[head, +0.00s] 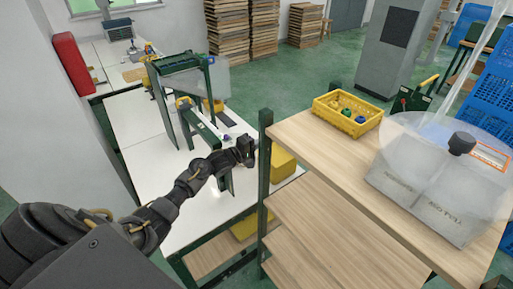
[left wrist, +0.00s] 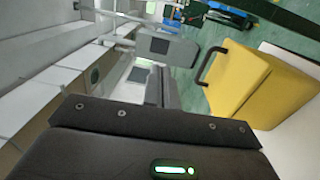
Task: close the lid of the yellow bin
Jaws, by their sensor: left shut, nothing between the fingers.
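The yellow bin (head: 284,168) stands on the white table, just beyond the wooden shelf's green corner post, which hides part of it in the head view. In the left wrist view the yellow bin (left wrist: 238,82) is at the right, seen at a slant, with a black handle (left wrist: 212,65) on its left face. I cannot tell for sure how far its lid is open. My left gripper (head: 250,148) is shut and empty, in front of the bin's left side in the head view; I cannot tell whether it touches it. My right gripper is out of view.
The green post (head: 264,185) and wooden shelf (head: 320,150) stand close to the right of my left arm. A yellow crate (head: 372,122) with small coloured items sits on the shelf. A green frame (head: 165,100) stands on the white table (head: 150,170) further left.

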